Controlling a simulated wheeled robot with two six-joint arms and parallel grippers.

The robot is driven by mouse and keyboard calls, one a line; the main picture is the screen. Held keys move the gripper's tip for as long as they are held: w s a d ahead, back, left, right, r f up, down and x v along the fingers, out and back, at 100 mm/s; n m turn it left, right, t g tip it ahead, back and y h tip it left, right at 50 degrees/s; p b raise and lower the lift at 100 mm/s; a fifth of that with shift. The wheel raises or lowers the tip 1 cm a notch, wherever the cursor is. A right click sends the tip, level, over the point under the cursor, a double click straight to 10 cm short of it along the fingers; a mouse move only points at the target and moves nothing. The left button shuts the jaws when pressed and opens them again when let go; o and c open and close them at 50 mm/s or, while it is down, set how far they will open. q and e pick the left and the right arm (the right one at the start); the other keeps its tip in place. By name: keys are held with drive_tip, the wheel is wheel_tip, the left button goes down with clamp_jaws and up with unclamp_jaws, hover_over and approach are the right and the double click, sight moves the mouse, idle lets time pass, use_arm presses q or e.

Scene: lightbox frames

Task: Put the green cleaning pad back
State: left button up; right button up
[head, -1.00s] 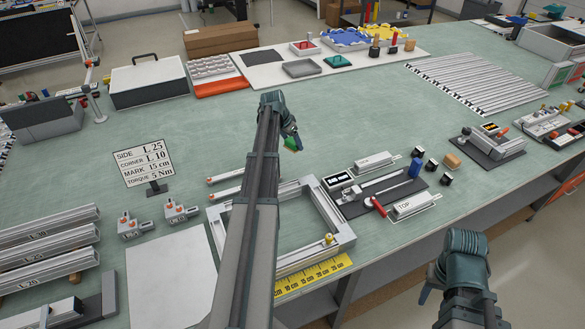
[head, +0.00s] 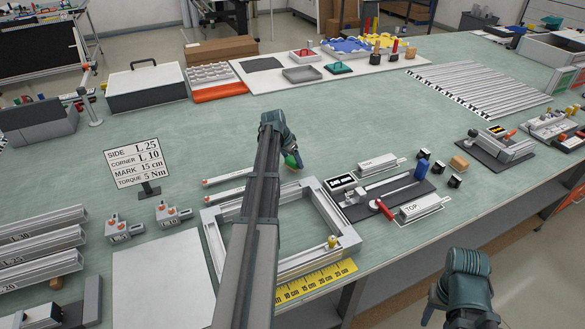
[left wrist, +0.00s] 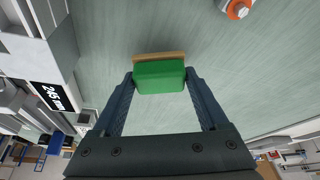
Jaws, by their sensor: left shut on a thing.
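The green cleaning pad (left wrist: 160,76), a green block with a tan layer along one side, is held between the two fingers of my left gripper (left wrist: 160,82) in the left wrist view. In the head view my left gripper (head: 294,164) hangs over the table behind the square metal frame (head: 213,238), and only a bit of the green pad (head: 291,160) shows beside it. I cannot tell how high the pad is above the table. My right arm is at the lower right, off the table's front edge; its gripper (head: 432,303) is mostly hidden.
A white board (head: 370,63) with trays and parts lies at the back. A sign (head: 134,163) stands at the left. A dark tool mat (head: 425,187), a red-handled tool (head: 384,209) and a TOP-marked block (head: 421,207) are right of the frame. The table's middle is clear.

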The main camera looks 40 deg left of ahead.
use_arm(q)
drive_tip(key=shift+f+b, duration=0.35)
drive_tip(key=shift+f, duration=0.5)
use_arm(e)
drive_tip(key=shift+f, duration=0.85)
use_arm(q)
drive_tip(key=shift+f, duration=0.15)
drive_tip(key=o, duration=1.1)
use_arm(e)
drive_tip(key=shift+f, duration=0.15)
use_arm(q)
drive_tip(key=shift+r, duration=0.3)
drive_tip(key=p+v, duration=1.1)
drive_tip(key=v, duration=0.1)
use_arm(e)
wheel_tip(320, 180, up, 12)
drive_tip(key=shift+f, duration=0.25)
